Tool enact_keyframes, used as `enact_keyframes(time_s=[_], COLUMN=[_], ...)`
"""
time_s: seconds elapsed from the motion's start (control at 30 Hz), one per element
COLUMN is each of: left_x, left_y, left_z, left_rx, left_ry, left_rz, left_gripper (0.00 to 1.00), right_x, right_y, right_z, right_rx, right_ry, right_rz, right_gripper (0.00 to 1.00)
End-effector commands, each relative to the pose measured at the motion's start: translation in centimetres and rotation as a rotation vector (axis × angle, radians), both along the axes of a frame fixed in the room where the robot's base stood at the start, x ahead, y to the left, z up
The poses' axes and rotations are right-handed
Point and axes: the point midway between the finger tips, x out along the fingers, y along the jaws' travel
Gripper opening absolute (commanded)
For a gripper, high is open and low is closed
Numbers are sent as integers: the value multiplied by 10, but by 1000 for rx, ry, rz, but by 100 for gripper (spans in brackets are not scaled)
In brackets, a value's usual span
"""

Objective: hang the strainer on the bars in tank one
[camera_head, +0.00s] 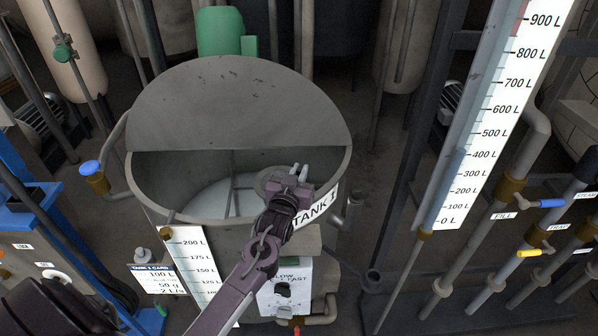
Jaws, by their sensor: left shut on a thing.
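Tank one (160,190) is a round grey metal tank with its half lid raised at the back and a "TANK 1" label on its front right rim. Thin bars (231,190) cross inside it above a pale surface. My left gripper (299,172) is over the right part of the tank mouth, shut on the strainer (267,180). The strainer is a round grey piece, partly hidden behind the gripper, and it overlaps the right side of the bars in the picture. I cannot tell whether it touches them. My right gripper is not in view.
A control box (290,285) is on the tank's front. A blue-handled valve (92,172) sticks out at left. A tall litre scale (495,110) and pipes with a blue and a yellow handle stand at right. A blue frame (25,205) is at left.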

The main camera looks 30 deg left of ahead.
Motion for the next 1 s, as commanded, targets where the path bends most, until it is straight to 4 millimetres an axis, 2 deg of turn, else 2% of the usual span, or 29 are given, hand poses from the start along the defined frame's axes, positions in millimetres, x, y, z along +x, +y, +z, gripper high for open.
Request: enact_keyframes(time_s=[0.7, 0.73, 0.9, 1.0], left_x=[0, 0, 0, 0], left_y=[0, 0, 0, 0], left_z=[-18, -18, -19, -19], left_rx=[0, 0, 0, -1], left_ry=[-1, -1, 2, 3], left_rz=[0, 0, 0, 0], left_gripper=[0, 14, 36, 38], right_x=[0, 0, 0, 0], right_y=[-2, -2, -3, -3], right_z=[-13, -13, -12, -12], right_rx=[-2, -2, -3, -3], right_ry=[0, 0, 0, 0], right_rz=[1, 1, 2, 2], right_gripper=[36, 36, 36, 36])
